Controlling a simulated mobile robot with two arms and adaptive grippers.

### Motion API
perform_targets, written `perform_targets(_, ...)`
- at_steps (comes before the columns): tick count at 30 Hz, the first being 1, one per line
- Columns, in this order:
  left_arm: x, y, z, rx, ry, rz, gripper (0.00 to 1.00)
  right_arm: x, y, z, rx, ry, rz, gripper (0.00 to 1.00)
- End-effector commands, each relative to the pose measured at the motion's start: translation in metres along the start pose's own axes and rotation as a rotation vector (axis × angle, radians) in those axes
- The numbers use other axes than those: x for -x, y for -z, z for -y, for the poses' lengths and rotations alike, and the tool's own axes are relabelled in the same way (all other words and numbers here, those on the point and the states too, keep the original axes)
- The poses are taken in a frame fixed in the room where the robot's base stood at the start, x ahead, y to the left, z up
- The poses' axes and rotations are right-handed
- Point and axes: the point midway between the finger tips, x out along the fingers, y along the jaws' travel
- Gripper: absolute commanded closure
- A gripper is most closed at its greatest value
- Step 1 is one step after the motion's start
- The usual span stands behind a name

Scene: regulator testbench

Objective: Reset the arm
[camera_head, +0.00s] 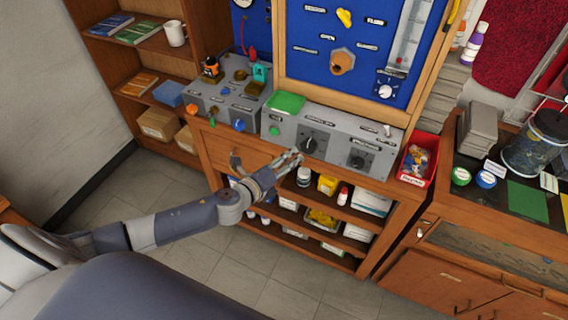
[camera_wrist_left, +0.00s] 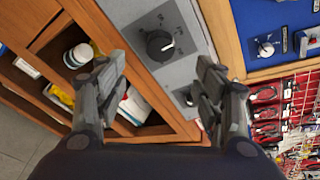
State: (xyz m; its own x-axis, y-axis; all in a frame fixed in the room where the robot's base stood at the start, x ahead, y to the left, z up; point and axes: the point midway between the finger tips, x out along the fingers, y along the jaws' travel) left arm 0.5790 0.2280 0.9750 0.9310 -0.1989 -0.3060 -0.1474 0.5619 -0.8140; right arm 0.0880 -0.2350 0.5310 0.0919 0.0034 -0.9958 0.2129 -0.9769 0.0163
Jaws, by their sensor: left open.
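My left arm (camera_head: 170,222) reaches in from the left in the head view. Its gripper (camera_head: 294,160) is open and empty, just in front of the grey control panel (camera_head: 290,132) of the test bench. In the left wrist view the open fingers (camera_wrist_left: 160,90) frame a black knob (camera_wrist_left: 159,45) with a white pointer mark, ahead and above. The same panel carries a black dial (camera_head: 309,144) and another dial (camera_head: 357,162) further right. I see no contact between the fingers and a knob. My right gripper is not in view.
Shelves under the bench hold a white bottle (camera_head: 304,176) and several boxes. A red bin (camera_head: 419,160) stands right of the panel. A blue board (camera_head: 350,40) rises behind it. A wooden cabinet (camera_head: 470,262) is at the right. Grey floor (camera_head: 150,185) is clear at left.

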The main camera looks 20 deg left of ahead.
Motion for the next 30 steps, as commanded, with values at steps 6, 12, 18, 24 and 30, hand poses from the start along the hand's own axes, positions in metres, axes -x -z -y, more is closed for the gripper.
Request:
perform_targets(6, 0.005, 0.0, 0.0, 0.0, 0.0, 0.0, 0.38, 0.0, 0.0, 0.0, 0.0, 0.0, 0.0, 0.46)
perform_targets(12, 0.004, 0.0, 0.0, 0.0, 0.0, 0.0, 0.38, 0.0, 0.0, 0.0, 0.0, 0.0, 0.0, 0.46)
perform_targets(18, 0.004, 0.0, 0.0, 0.002, -0.001, 0.0, 0.38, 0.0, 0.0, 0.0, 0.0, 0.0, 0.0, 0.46)
perform_targets(24, -0.004, 0.017, -0.059, 0.151, -0.099, 0.006, 0.38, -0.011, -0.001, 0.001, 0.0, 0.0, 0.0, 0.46)
perform_targets(30, 0.003, 0.069, -0.197, 0.544, -0.341, 0.056, 0.38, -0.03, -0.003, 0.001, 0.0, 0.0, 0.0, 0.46)
